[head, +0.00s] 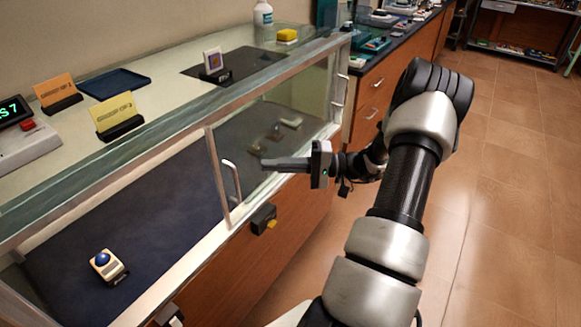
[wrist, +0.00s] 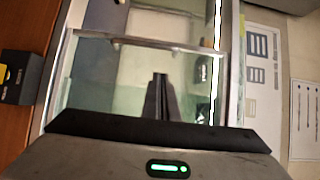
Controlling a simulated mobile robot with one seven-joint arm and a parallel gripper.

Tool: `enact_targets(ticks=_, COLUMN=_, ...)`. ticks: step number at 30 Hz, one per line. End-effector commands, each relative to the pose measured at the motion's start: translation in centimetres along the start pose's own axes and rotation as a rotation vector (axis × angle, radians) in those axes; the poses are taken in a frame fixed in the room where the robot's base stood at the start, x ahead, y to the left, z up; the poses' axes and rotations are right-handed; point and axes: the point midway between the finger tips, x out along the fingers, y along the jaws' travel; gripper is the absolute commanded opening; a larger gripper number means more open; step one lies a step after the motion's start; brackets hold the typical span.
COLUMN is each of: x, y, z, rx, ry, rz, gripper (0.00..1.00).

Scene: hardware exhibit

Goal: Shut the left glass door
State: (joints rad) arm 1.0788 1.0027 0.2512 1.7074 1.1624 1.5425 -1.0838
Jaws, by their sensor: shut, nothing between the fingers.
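The glass display case has a framed glass door (head: 282,112) across the right part of its front. The door's upright left edge stands near the middle of the case, with a pale bar handle (head: 231,181) beside it. A second handle (head: 341,90) shows at the far right end. The left part of the front appears uncovered. My gripper (head: 265,163) is shut and empty, its fingers pointing left, just right of the nearer handle in the head view. The wrist view shows the closed fingers (wrist: 160,78) in front of a pale frame bar (wrist: 150,43); contact cannot be told.
A small black box (head: 263,218) juts from the wooden front below the handle. A blue-ball device (head: 108,266) lies inside the left part. Cards and a blue tray (head: 114,83) stand on top. The tiled floor (head: 500,190) to the right is clear.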

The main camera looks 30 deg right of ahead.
Motion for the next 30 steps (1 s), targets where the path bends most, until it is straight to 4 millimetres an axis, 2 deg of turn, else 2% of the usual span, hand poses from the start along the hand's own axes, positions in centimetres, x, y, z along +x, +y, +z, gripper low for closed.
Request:
enact_targets(ticks=3, x=2.6, y=0.1, z=0.1, rx=0.001, ry=-0.003, rz=0.001, gripper=0.00)
enact_targets(ticks=10, x=4.8, y=0.1, z=2.2, rx=0.002, ry=0.000, rz=0.001, gripper=0.00)
enact_targets(ticks=30, x=5.4, y=0.0, z=2.9, rx=0.001, ry=0.001, rz=0.001, gripper=0.00)
